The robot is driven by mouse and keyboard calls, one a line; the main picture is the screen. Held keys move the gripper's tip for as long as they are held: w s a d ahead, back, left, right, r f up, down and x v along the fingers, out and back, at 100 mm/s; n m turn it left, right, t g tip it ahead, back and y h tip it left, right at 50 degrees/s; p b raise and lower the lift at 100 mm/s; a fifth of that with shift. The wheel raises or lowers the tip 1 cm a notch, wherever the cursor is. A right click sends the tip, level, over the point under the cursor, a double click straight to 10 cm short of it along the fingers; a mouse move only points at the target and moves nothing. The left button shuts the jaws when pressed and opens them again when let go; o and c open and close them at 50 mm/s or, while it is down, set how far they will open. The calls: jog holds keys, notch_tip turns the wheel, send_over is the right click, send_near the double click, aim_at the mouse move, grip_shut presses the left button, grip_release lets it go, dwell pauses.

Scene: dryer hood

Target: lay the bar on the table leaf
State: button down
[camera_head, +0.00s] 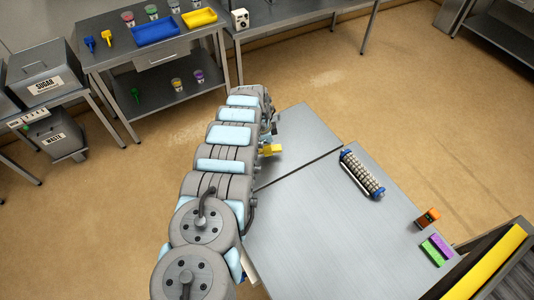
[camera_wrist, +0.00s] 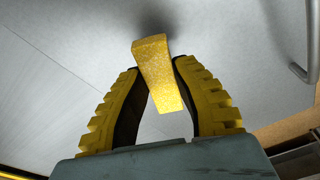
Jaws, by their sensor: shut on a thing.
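The bar (camera_wrist: 160,80) is yellow and speckled, and it stands out between my fingertips in the wrist view. My gripper (camera_wrist: 157,72) is shut on it with two ridged yellow fingers. A dark shadow lies on the grey surface by the bar's far end; I cannot tell whether they touch. In the head view the table leaf (camera_head: 305,140) is a bare grey panel beyond a seam of the grey table (camera_head: 300,240). My gripper (camera_head: 271,149) shows there as a yellow patch at the leaf's left side. My arm hides part of it, and the bar is not distinct.
A roller with blue ends (camera_head: 362,174) lies on the table. An orange block (camera_head: 428,217) and green and purple blocks (camera_head: 437,248) sit at its right. A bent metal handle (camera_wrist: 297,72) shows at right in the wrist view. A steel bench (camera_head: 150,75) stands behind.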

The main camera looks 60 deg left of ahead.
jog(key=shift+f+b, duration=1.15)
jog(key=shift+f, duration=0.45)
jog(key=shift+f, duration=0.1)
jog(key=c, duration=0.9)
grip_release()
jog(key=shift+s+a+r, duration=0.1)
jog(key=shift+a+r, duration=0.1)
jog(key=shift+r, duration=1.05)
jog(key=shift+s+a+r+b, duration=0.1)
jog(key=shift+s+r+b, duration=0.15)
jog(key=shift+r, duration=1.35)
jog(key=shift+s+d+r+b, duration=0.15)
jog(key=shift+s+r, duration=0.1)
jog(key=shift+r, duration=1.3)
jog(key=shift+s+a+r+b, duration=0.15)
jog(key=shift+s+r+b, duration=0.1)
jog(key=shift+r, duration=1.35)
